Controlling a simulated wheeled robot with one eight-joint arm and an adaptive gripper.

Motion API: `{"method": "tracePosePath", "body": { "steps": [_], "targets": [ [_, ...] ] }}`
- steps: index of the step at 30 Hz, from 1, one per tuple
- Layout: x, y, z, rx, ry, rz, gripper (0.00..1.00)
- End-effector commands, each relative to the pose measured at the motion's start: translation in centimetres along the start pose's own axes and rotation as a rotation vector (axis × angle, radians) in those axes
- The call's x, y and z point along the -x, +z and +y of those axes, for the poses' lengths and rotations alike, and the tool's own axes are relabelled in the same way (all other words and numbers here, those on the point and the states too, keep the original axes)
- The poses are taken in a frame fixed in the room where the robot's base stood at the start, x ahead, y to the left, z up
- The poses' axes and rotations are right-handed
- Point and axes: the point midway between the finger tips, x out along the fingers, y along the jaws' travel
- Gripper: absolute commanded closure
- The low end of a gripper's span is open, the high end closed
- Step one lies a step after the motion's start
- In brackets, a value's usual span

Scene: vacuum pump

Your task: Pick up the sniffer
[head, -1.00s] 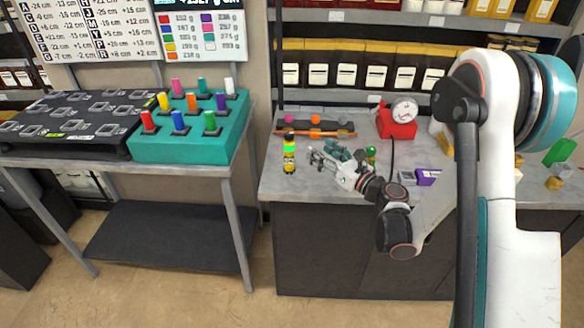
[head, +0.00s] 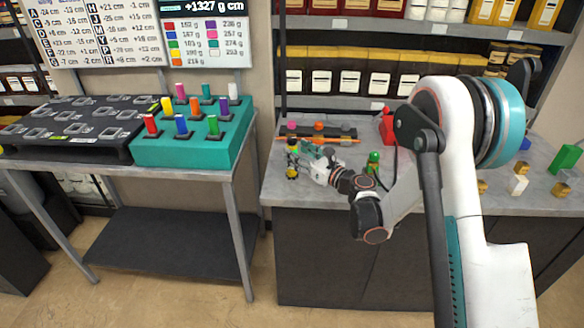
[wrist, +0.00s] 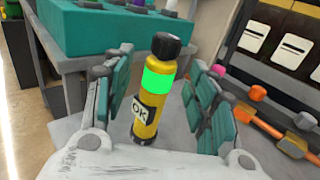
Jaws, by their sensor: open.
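The likely sniffer is a yellow cylinder (wrist: 147,115) with a black cap, a bright green band and an OK label. In the wrist view it stands upright between my open finger pads, with a gap visible on each side. In the head view its yellow lower part (head: 292,173) shows near the left front of the grey counter; my fingers cover part of it. My gripper (head: 300,157) reaches it from the right. The gripper (wrist: 157,95) is open, and I see no clear contact with the cylinder.
An orange rod tool (head: 325,139) lies behind my gripper. A small green figure-like item (head: 373,163) stands to its right. A red gauge device (head: 389,128) is partly hidden by my arm. Left, a separate table carries a teal block (head: 190,150) with coloured pegs.

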Motion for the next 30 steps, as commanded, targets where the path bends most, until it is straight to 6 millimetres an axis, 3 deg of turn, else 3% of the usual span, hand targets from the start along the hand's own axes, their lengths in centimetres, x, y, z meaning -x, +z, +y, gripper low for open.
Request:
{"method": "tracePosePath", "body": {
  "steps": [6,15,16,23,30],
  "targets": [
    [-3.0,-0.2,0.0,0.000,0.001,0.000,0.48],
    [-3.5,0.0,0.0,0.000,0.001,0.000,0.48],
    [-3.5,0.0,0.0,0.000,0.000,0.000,0.50],
    [-3.5,0.0,0.0,0.000,0.000,0.000,1.00],
    [-3.5,0.0,0.0,0.000,0.000,0.000,1.00]
  ]
}}
